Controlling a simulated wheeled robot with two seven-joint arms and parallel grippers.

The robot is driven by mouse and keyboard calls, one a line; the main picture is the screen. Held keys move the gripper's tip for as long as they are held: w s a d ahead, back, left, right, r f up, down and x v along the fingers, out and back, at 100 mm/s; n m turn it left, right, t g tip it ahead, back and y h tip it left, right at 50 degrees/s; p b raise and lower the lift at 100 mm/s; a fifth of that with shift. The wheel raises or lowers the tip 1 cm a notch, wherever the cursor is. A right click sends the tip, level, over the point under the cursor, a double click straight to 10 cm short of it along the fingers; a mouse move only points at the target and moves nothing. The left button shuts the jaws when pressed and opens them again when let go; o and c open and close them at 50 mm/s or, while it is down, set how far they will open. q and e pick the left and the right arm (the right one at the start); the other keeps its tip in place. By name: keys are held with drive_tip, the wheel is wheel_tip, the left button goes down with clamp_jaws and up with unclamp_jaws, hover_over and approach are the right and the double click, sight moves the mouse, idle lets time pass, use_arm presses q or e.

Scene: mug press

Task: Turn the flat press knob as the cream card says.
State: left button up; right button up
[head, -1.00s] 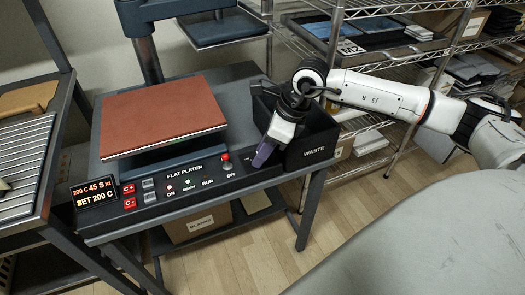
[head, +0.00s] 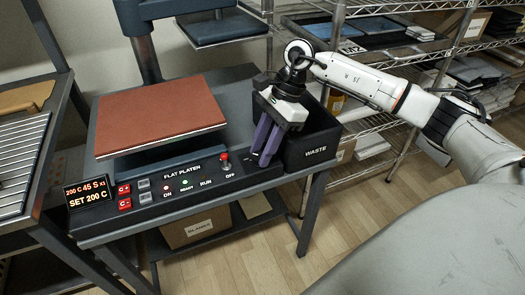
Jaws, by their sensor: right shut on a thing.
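The flat press (head: 160,122) has a brown-red pad and a black front panel (head: 150,190) marked FLAT PLATEN. My right gripper (head: 264,158) points down at the right end of this panel, its purple fingers close together. It is shut on the flat press knob, which the fingers hide, so its angle cannot be read. The panel display (head: 88,193) reads 200 C 45 S above SET 200 C. A red-topped switch (head: 224,157) stands by the OFF label, left of my fingers. I cannot make out a cream card. My left gripper is out of view.
A black WASTE bin (head: 312,150) stands right beside my right gripper. An upper platen (head: 222,28) hangs behind the press. Wire shelves (head: 400,110) with boxes and stacks stand at the right. A ribbed table (head: 22,150) is at the left.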

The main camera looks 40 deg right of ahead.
drive_tip(key=shift+n+g, duration=0.3)
drive_tip(key=shift+n, duration=0.4)
drive_tip(key=o, duration=1.1)
drive_tip(key=shift+c, duration=0.2)
drive_tip(key=v, duration=1)
drive_tip(key=shift+r+p, duration=0.2)
drive_tip(key=shift+p, duration=0.2)
